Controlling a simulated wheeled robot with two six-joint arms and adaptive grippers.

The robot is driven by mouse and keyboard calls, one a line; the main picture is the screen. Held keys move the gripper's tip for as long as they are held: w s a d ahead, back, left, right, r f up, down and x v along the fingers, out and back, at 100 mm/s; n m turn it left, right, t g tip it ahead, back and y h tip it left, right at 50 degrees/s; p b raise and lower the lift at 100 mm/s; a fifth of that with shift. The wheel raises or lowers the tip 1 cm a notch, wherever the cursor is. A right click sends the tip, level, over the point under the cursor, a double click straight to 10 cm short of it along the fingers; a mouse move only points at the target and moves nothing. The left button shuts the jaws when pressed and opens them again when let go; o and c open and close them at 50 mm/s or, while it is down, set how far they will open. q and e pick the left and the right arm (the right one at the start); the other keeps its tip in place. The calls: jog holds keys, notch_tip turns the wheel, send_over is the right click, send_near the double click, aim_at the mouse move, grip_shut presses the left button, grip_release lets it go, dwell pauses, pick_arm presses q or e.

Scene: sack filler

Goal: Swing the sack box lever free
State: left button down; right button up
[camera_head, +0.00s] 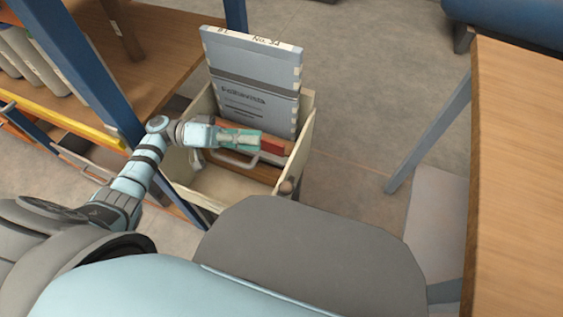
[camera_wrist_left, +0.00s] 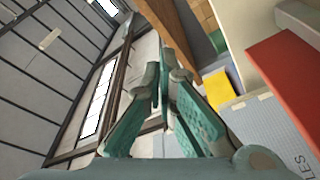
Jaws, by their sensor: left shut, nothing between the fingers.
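A cream open-topped box (camera_head: 300,140) stands on the floor in the head view. A tall grey-blue board marked "No. 34" (camera_head: 255,80) stands upright in it, at the back. My left gripper (camera_head: 258,142) is over the box, in front of the board, shut and empty. In the left wrist view its teal fingers (camera_wrist_left: 165,78) meet at the tips. A grey curved handle (camera_head: 235,160) lies just below the gripper; I cannot tell whether they touch. A brown knob (camera_head: 287,187) sits at the box's front right corner. I cannot tell which part is the lever. My right gripper is out of view.
A wooden shelf with a blue post (camera_head: 85,70) and yellow edge (camera_head: 65,120) stands left of the box. A wooden table (camera_head: 520,150) is at the right. The floor (camera_head: 370,90) between box and table is clear. A red block (camera_wrist_left: 290,80) is near the gripper.

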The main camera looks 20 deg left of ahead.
aim_at(290, 187)
pick_arm(q)
jog(key=shift+g, duration=0.5)
jog(key=s+d, duration=0.1)
jog(key=d, duration=0.2)
jog(key=s+d+f, duration=0.1)
jog(key=d, duration=0.2)
jog(key=s+d+b, duration=0.1)
jog(key=d, duration=0.2)
jog(key=shift+s+f, duration=0.15)
jog(key=shift+s, duration=0.05)
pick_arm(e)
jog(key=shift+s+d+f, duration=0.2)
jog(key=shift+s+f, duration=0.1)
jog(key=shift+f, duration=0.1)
pick_arm(q)
jog(key=shift+s, duration=0.1)
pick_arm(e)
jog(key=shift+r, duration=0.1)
